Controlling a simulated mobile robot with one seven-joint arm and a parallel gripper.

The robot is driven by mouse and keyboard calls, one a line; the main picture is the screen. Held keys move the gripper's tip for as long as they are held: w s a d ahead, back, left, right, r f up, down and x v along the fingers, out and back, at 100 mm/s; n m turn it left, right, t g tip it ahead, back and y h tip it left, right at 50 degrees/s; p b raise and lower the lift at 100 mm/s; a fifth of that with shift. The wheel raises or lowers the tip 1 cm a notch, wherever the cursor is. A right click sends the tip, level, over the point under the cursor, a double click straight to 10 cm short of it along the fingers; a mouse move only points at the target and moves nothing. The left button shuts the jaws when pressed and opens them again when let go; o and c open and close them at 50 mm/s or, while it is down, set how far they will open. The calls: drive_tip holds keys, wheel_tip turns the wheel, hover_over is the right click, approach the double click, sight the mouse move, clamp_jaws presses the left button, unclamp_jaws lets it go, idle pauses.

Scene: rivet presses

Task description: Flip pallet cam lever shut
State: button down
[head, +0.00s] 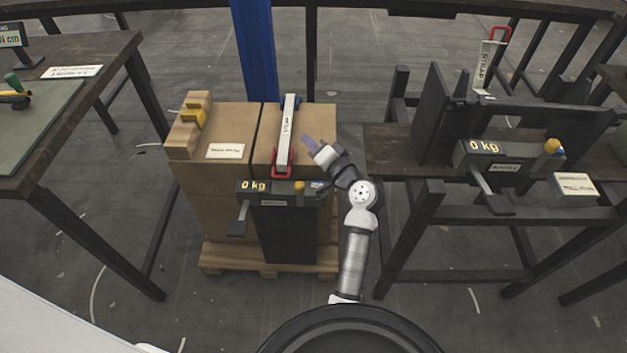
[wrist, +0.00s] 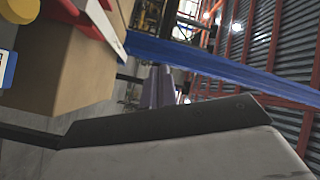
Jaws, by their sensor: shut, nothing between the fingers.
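The pallet unit (head: 267,188) is a dark bar reading 0 kg, on the front of the cardboard boxes. A grey lever with a flat paddle (head: 238,228) juts forward and down from its left end; I take it as the cam lever. A yellow knob (head: 299,187) stands at its right end, and likely shows at top left in the wrist view (wrist: 20,9). My gripper (head: 309,141) is shut and empty, above the right box, right of the strap and apart from the lever. Its purplish fingers (wrist: 158,88) are together in the wrist view, where the lever does not show.
A white strap piece with a red handle (head: 281,169) lies across the boxes. A wooden block (head: 188,135) sits at left. A blue post (head: 256,50) rises behind. The right bench carries a similar 0 kg unit (head: 508,157) with its own lever. Floor left of the pallet is clear.

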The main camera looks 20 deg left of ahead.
sight(320, 183)
drive_tip(key=s+d+f+m+g+y, duration=0.1)
drive_tip(key=s+d+f+m, duration=0.3)
drive_tip(key=d+f, duration=0.6)
drive_tip(key=shift+s+d+f+p, duration=0.15)
drive_tip(key=shift+s+d+p, duration=0.15)
drive_tip(key=shift+s+d, duration=0.5)
drive_tip(key=shift+s+a, duration=0.1)
drive_tip(key=p+x, duration=0.2)
drive_tip(key=x, duration=0.7)
drive_tip(key=shift+a+r, duration=0.2)
drive_tip(key=shift+a, duration=0.05)
drive_tip(key=s, duration=0.1)
drive_tip(key=s+a+p, duration=0.1)
drive_tip(key=shift+s, duration=0.25)
drive_tip(key=shift+s+a+f+p, duration=0.15)
drive_tip(key=shift+s+p, duration=0.2)
drive_tip(key=shift+s, duration=0.2)
drive_tip(key=shift+s+f+y+b, duration=0.15)
drive_tip(key=shift+y+b, duration=0.15)
drive_tip(key=shift+b, duration=0.45)
drive_tip(key=shift+s+b, duration=0.1)
drive_tip(key=shift+b, duration=0.25)
